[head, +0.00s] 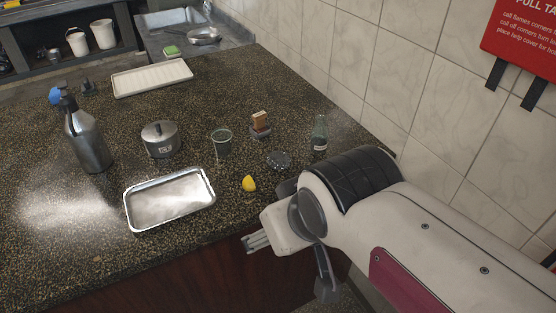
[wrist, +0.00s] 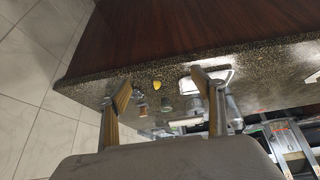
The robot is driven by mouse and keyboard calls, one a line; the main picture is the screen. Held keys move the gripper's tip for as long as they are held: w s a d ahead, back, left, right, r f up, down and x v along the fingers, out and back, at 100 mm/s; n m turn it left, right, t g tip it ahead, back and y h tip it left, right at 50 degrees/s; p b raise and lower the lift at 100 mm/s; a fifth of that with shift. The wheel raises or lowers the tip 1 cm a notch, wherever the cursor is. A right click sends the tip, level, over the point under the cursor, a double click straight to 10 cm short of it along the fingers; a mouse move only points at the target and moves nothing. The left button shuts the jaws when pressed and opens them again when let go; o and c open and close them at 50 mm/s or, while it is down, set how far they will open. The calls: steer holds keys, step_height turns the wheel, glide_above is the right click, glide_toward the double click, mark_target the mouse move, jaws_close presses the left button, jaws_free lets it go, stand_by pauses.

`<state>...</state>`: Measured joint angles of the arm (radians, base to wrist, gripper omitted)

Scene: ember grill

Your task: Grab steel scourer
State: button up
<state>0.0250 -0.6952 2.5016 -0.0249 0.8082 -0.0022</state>
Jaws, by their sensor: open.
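The steel scourer (head: 279,160) is a small, dark grey, rough round pad lying on the speckled countertop, behind and right of a yellow lemon piece (head: 249,184). In the wrist view, a small grey thing (wrist: 138,95) beside the lemon piece (wrist: 157,85) is likely the scourer, but it is too small to be sure. My gripper (head: 257,242) is off the counter's front edge, in front of the lemon piece and apart from the scourer. Its two fingers are spread in the wrist view (wrist: 160,82), with nothing held between them.
A metal tray (head: 128,212) lies left of the lemon piece. A green cup (head: 222,143), a brown-topped block (head: 260,124) and a glass bottle (head: 320,133) stand around the scourer. A lidded pot (head: 161,139) and pump bottle (head: 88,135) stand left. A tiled wall (head: 390,95) bounds the right.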

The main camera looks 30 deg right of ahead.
steer(key=w+d+f+t+h, duration=0.1)
steer(key=w+d+f+t, duration=0.1)
steer(key=w+d, duration=0.45)
steer(key=w+d+f+t+h, duration=0.1)
steer(key=w+d+f, duration=0.15)
steer(key=w, duration=0.75)
steer(key=n+t+y, duration=0.1)
steer(key=t, duration=0.3)
glide_above(284, 163)
steer(key=s+a, duration=0.2)
steer(key=s, duration=0.2)
step_height(284, 163, down, 7)
steer(key=shift+s+r, duration=0.1)
steer(key=shift+r, duration=0.05)
steer(key=shift+w+d+f+t+y, duration=0.15)
steer(key=shift+w+d+f, duration=0.05)
steer(key=shift+f, duration=0.3)
steer(key=shift+w+d+f+t+y, duration=0.15)
steer(key=shift+f, duration=0.3)
steer(key=shift+d+f+t, duration=0.15)
steer(key=shift+f+t, duration=0.25)
steer(key=shift+f, duration=0.1)
steer(key=shift+s+d+f+t+y, duration=0.2)
steer(key=shift+f+t+y, duration=0.1)
steer(key=shift+f+t, duration=0.15)
steer(key=shift+s+d+f+m+t, duration=0.25)
steer(key=shift+s+d+m+t, duration=0.05)
steer(key=shift+s+m+t, duration=0.15)
steer(key=shift+w, duration=0.1)
